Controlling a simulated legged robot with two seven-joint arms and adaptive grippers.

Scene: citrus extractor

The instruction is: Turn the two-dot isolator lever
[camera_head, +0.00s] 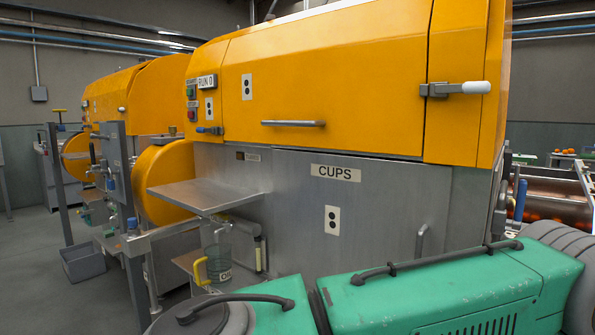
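A small blue-handled lever (209,130) sticks out from the left end of the yellow extractor housing (340,75). It lies roughly level, just below a white plate with two dark dots (209,107). Another two-dot plate (247,86) is on the front of the housing, and a third (332,220) is on the grey cabinet door. A white-tipped grey lever handle (462,88) lies level at the housing's upper right, with no dot plate beside it. Neither of my grippers is in view.
A RUN 0 sign (206,82) and a button box (191,102) are near the blue lever. Below it, a metal shelf (208,196) juts out. The CUPS cabinet (380,200) is closed. Grey posts (130,210) stand left. Floor at far left (35,285) is clear.

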